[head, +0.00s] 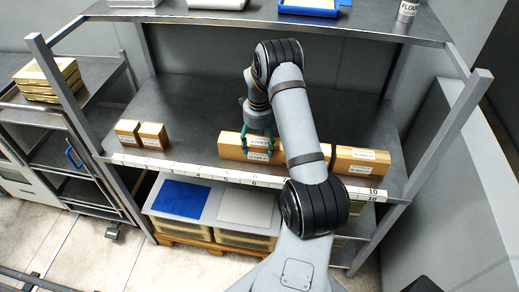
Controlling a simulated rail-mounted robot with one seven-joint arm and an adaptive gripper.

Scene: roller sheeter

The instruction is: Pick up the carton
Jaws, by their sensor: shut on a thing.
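My gripper (259,143), with green fingers, reaches down over the middle of the steel shelf. It is shut on a brown carton (231,148) with white labels near the shelf's numbered front edge. One finger shows on each side of the label. Whether the carton is a single box or two close together, and whether it is clear of the shelf, I cannot tell. My arm hides the shelf just right of it.
Two small cartons (152,135) stand at the shelf's left. More cartons (360,160) stand at the right, partly behind my arm. The numbered shelf edge (215,174) runs along the front. An upper shelf (220,17) and corner posts (70,95) frame the space. The shelf's back is clear.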

